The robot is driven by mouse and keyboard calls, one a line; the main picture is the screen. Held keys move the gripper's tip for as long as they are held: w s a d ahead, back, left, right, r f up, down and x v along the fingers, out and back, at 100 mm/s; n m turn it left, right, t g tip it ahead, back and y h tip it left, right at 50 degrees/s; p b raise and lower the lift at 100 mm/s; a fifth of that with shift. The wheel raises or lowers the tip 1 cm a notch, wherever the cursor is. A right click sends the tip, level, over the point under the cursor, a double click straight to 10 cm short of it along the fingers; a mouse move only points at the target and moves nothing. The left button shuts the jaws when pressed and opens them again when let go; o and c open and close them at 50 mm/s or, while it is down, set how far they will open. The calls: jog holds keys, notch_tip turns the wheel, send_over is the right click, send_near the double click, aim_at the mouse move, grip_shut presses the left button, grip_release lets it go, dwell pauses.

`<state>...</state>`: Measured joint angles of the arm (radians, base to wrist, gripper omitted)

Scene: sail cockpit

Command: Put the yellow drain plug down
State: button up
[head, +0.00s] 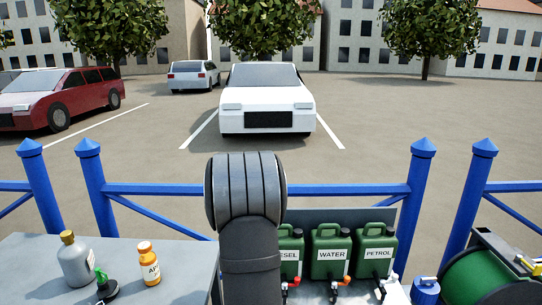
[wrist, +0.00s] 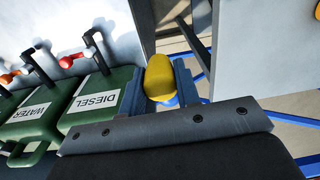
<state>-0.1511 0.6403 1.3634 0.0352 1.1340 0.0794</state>
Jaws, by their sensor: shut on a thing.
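The yellow drain plug (wrist: 159,76) shows in the wrist view between the two fingers of my gripper (wrist: 160,92). The gripper is shut on it and holds it up, with a gap to the grey surfaces seen beyond. The green DIESEL can (wrist: 95,108) is just left of the gripper in the wrist view. In the head view my arm stands in the middle and hides the gripper and the plug.
Green cans marked WATER (head: 328,252) and PETROL (head: 374,252) stand right of my arm. A grey bench (head: 30,255) at left bears a grey bottle (head: 75,262), an orange-yellow bottle (head: 149,266) and a black item with a green top (head: 105,288). A blue railing (head: 330,190) runs behind.

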jog(key=d+m, duration=0.4)
jog(key=d, duration=0.5)
jog(key=s+f+n, duration=0.1)
jog(key=f, duration=0.2)
jog(key=s+f+n, duration=0.1)
jog(key=f, duration=0.3)
jog(key=s+f+n, duration=0.1)
jog(key=f, duration=0.3)
jog(key=shift+s+d, duration=0.15)
jog(key=s+d+r+n, duration=0.1)
jog(key=s+d+r, duration=0.3)
jog(key=s+d, duration=0.6)
jog(key=s+d+r+n, duration=0.1)
jog(key=s+d+r, duration=0.2)
jog(key=s+d, duration=0.75)
jog(key=w+a+f, duration=0.1)
jog(key=w+f, duration=0.1)
jog(key=w, duration=0.1)
jog(key=w+a+f, duration=0.2)
jog(key=w, duration=0.2)
jog(key=w+a+f, duration=0.2)
jog(key=w+f, duration=0.1)
jog(key=shift+w+a, duration=0.2)
jog(key=shift+w, duration=0.1)
jog(key=shift+f, duration=1.95)
